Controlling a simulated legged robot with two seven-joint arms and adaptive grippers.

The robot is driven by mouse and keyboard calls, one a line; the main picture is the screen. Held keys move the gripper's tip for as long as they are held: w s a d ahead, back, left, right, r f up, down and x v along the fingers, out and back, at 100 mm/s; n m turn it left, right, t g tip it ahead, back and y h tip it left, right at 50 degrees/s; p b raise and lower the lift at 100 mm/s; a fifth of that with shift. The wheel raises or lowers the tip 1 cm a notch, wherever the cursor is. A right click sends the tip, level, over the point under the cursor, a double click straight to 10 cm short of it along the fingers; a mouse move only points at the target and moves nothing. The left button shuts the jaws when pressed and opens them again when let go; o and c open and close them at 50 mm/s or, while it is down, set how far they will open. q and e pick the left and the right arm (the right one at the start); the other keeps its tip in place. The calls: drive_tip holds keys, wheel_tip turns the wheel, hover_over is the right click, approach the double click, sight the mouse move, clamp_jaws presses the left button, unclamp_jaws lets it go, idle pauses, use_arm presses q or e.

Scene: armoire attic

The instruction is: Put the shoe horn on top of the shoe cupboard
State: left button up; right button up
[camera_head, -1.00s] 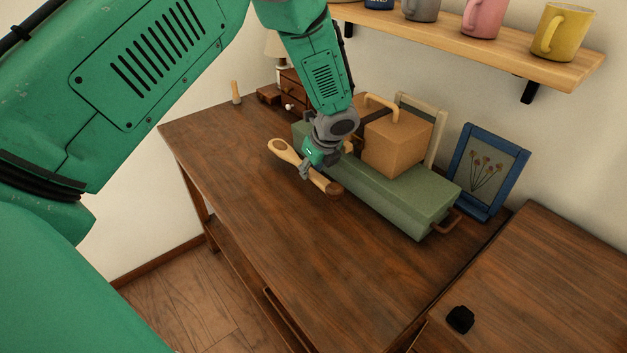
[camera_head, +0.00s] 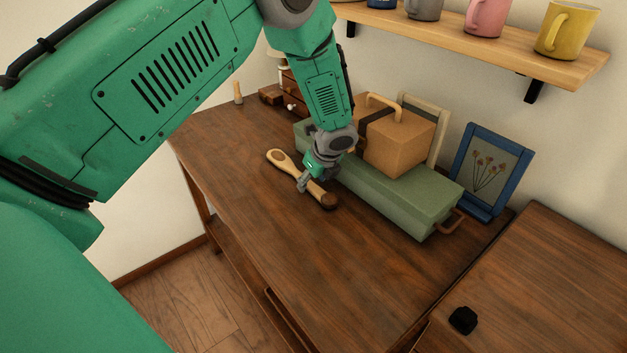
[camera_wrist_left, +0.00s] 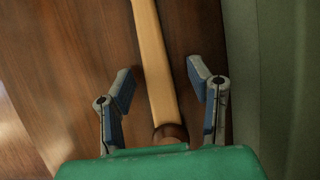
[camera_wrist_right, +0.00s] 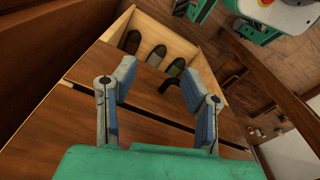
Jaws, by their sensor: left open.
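The shoe horn, a light wooden piece (camera_head: 281,162) with an oval holed end and a dark brown knob, appears to lie on the dark wooden top (camera_head: 255,215), in front of a green box. My left gripper (camera_head: 304,188) is low over it, near the knob end. In the left wrist view the shoe horn's pale shaft (camera_wrist_left: 152,55) runs between the fingers of the left gripper (camera_wrist_left: 159,72), which are open with gaps on both sides. My right gripper (camera_wrist_right: 157,72) is open and empty in the right wrist view. Below it is an open compartment with shoes (camera_wrist_right: 160,57), apparently the shoe cupboard.
The long green box (camera_head: 405,200) lies close behind the shoe horn, with a tan case (camera_head: 395,145) on it. A blue picture frame (camera_head: 487,170) stands to the right. A shelf with mugs (camera_head: 480,42) hangs above. The front of the wooden top is clear. A black object (camera_head: 462,320) sits on the right-hand surface.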

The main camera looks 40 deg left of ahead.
use_arm(q)
drive_tip(key=v, duration=0.4)
drive_tip(key=a+p+v, duration=0.1)
drive_tip(key=v, duration=0.1)
drive_tip(key=shift+r, duration=0.15)
drive_tip(key=shift+o, duration=0.3)
drive_tip(key=v, duration=0.5)
drive_tip(key=shift+d+p, duration=0.35)
drive_tip(key=p, duration=0.3)
approach(300, 174)
drive_tip(key=x, duration=0.3)
drive_tip(key=shift+a+f+b, duration=0.2)
drive_tip(key=shift+f+b, duration=0.05)
drive_tip(key=shift+b, duration=0.15)
drive_tip(key=shift+a+f, duration=0.2)
drive_tip(key=shift+f, duration=0.55)
drive_tip(key=x, duration=0.3)
drive_tip(key=shift+w+a+f, duration=0.15)
drive_tip(key=shift+a+f, duration=0.05)
drive_tip(key=shift+f, duration=0.15)
drive_tip(key=shift+a+f, duration=0.2)
drive_tip(key=shift+f, duration=0.05)
drive_tip(key=shift+d, duration=0.15)
clamp_jaws()
use_arm(e)
drive_tip(key=r, duration=0.3)
drive_tip(key=shift+a+r, duration=0.25)
drive_tip(key=shift+r, duration=0.1)
